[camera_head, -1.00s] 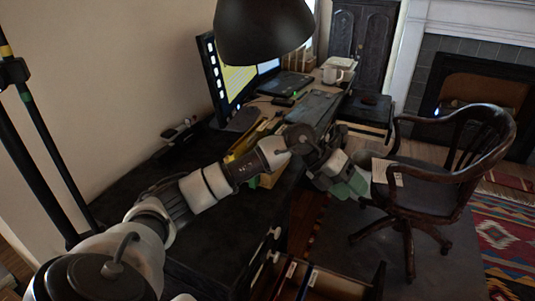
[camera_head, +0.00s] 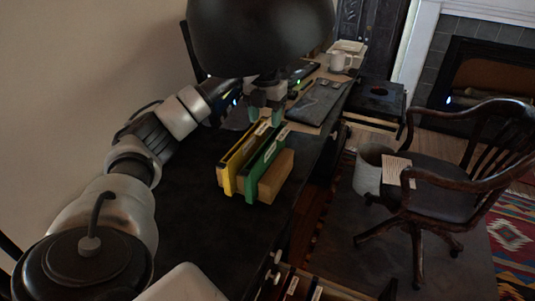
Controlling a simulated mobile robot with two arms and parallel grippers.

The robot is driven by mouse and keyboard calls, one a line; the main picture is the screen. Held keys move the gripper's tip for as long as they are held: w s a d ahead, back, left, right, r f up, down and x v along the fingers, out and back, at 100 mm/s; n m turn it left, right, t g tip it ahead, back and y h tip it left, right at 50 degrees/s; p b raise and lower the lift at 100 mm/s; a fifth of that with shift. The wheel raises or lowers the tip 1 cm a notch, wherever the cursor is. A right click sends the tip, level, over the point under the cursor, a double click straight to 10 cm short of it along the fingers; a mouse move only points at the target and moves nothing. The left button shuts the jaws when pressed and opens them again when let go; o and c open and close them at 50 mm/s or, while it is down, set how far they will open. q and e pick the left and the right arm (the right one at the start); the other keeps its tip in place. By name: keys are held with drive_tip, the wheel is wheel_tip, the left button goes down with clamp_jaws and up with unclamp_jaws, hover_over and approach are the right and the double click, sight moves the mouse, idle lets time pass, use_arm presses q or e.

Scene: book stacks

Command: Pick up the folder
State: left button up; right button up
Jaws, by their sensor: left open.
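A yellow folder (camera_head: 238,164) and a green folder (camera_head: 263,166) stand upright side by side on the dark desk, with a tan block (camera_head: 277,178) against the green one's right side. My left gripper (camera_head: 266,114) points down at the far end of the folders. Its two green-tipped fingers are apart with nothing seen between them. I cannot tell whether the fingertips touch the folders. The upper part of the gripper is partly hidden by the black lamp shade. My right gripper is not in view.
The black lamp shade (camera_head: 262,35) hangs over the far desk. The near desk top (camera_head: 205,225) is clear. A wooden chair (camera_head: 440,185) and a grey bin (camera_head: 368,168) stand at the right.

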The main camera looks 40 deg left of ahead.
use_arm(q)
hover_over(267, 146)
drive_tip(key=s+d, duration=0.1)
drive_tip(key=s, duration=0.1)
wheel_tip(267, 146, down, 4)
drive_tip(key=f, duration=0.4)
drive_tip(key=shift+w+d+f, duration=0.1)
drive_tip(key=shift+w+f, duration=0.2)
drive_tip(key=shift+w, duration=0.05)
drive_tip(key=shift+f, duration=0.5)
drive_tip(key=c, duration=0.9)
clamp_jaws()
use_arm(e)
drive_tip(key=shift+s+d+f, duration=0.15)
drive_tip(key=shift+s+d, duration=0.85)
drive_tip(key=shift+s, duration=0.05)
